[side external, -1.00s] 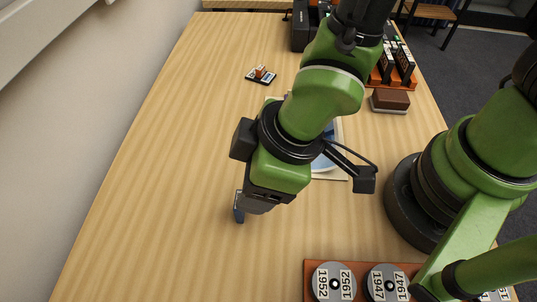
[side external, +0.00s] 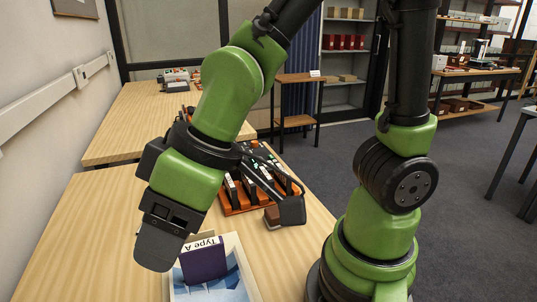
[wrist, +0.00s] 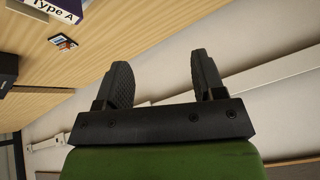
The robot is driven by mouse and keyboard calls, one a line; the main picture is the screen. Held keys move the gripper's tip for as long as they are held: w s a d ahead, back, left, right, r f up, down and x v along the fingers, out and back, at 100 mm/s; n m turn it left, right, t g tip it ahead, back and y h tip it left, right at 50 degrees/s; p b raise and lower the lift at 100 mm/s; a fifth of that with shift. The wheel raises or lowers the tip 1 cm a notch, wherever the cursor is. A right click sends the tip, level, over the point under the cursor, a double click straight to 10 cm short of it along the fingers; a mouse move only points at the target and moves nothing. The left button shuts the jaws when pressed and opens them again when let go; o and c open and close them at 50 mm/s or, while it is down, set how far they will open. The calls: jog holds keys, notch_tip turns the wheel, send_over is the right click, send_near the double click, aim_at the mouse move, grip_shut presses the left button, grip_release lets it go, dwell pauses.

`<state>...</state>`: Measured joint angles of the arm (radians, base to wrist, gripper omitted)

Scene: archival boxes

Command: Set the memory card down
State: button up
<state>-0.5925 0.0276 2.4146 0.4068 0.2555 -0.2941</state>
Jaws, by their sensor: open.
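My gripper (wrist: 163,80) is open in the wrist view, its two dark ridged fingers apart with nothing between them. In the side view my gripper (side external: 155,255) hangs at the lower left, beside the Type A box, and its fingers overlap so the gap does not show. A small dark holder with small cards (wrist: 62,41) lies on the wooden table at the upper left of the wrist view, apart from my fingers. I cannot tell which piece there is the memory card. The side view does not show that holder; my arm may hide it.
The table's left part (side external: 80,230) is clear. A pale wall (wrist: 270,65) lies beyond my fingers.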

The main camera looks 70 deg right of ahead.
jog(key=s+d+r+m+t+h, duration=0.1)
jog(key=s+d+r+m, duration=0.2)
jog(key=d, duration=0.3)
jog(key=s+d+r+m+t+h, duration=0.1)
jog(key=s+d+r+m+t, duration=0.1)
jog(key=d+r+m, duration=0.3)
jog(key=shift+s+d+r+m, duration=0.35)
jog(key=shift+s+d, duration=0.35)
jog(key=shift+d, duration=0.4)
